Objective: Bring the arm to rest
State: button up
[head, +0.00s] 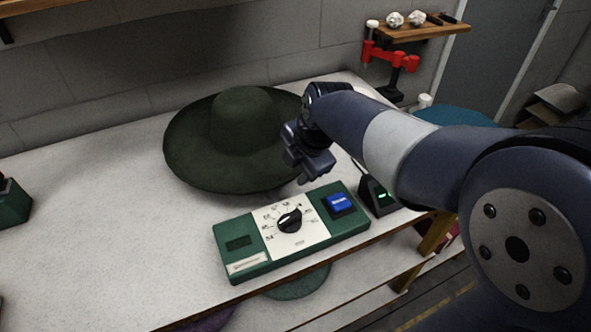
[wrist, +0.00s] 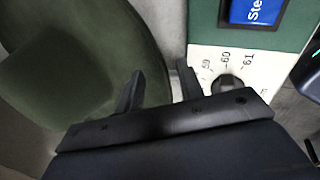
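My gripper (head: 303,178) hangs above the table, in front of the hat's right side and behind the green control box. In the wrist view my gripper (wrist: 160,78) has its two fingers apart with nothing held between them. The dark green wide-brimmed hat (head: 240,125) lies on the table; the arm hides part of its right brim. It also fills the left of the wrist view (wrist: 60,60). The control box (head: 245,265) has a black dial (head: 290,220) on a white numbered scale and a blue button (head: 339,203).
A small dark device (head: 377,196) with a green display stands right of the box. A dark green object (head: 12,203) is at the left edge. A red and black stand (head: 391,60) and a wooden shelf (head: 420,29) are at the back right.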

jog(key=v, duration=0.9)
jog(key=shift+p, duration=0.3)
jog(key=shift+f, duration=0.1)
jog(key=x, duration=1)
jog(key=shift+w+a+f+b, duration=0.1)
jog(key=shift+f+b, duration=0.3)
jog(key=shift+r, duration=0.3)
